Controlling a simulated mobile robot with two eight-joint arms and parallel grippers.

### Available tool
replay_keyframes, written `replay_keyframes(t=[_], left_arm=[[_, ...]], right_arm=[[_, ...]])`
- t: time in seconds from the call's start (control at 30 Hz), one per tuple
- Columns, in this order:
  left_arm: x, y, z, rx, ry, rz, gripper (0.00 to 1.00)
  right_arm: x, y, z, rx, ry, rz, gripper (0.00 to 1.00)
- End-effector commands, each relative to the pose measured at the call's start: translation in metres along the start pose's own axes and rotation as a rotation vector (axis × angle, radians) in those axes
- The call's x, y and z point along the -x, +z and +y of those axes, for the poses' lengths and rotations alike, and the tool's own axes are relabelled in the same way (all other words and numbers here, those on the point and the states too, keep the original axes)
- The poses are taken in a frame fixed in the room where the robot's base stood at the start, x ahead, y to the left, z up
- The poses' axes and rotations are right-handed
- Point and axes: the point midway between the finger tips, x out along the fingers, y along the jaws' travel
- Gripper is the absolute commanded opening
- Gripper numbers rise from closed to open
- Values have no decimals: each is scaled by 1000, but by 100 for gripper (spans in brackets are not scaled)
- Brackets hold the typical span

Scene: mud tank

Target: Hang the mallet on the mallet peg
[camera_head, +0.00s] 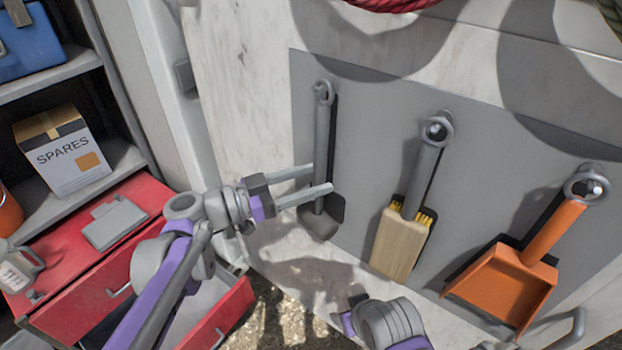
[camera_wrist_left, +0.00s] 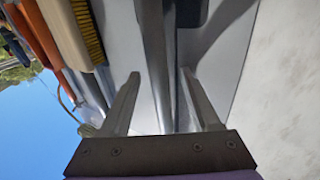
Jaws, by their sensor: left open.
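The grey mallet (camera_head: 320,150) hangs upright against the grey tool board, its head (camera_head: 320,222) at the bottom. The ring at its top (camera_head: 323,92) is at the leftmost peg and appears to be around it. My left gripper (camera_head: 322,178) is open at the lower part of the handle. In the left wrist view the handle (camera_wrist_left: 158,60) runs between the two spread fingers (camera_wrist_left: 160,85), with visible gaps at its sides. Part of my right arm shows at the bottom of the head view; its gripper is not visible.
A brush (camera_head: 400,240) and an orange dustpan (camera_head: 515,280) hang to the right on the board (camera_head: 375,150). A red drawer cabinet (camera_head: 90,250) with an open drawer and a shelf with a SPARES box (camera_head: 65,155) stand at left.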

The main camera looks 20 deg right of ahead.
Motion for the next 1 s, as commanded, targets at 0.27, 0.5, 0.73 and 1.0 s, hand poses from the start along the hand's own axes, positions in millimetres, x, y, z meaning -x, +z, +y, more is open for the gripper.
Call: replay_keyframes(t=[0.27, 0.5, 0.73, 1.0], left_arm=[[44, 1, -1, 1, -7, -1, 64], [89, 1, 0, 1, -4, -1, 64], [106, 0, 0, 0, 0, 0, 64], [111, 29, 18, 132, -35, -142, 64]], right_arm=[[-4, 5, 0, 0, 0, -4, 63], [-8, 9, 0, 0, 0, -8, 63], [-9, 10, 0, 0, 0, -9, 63], [-8, 10, 0, 0, 0, -9, 63]])
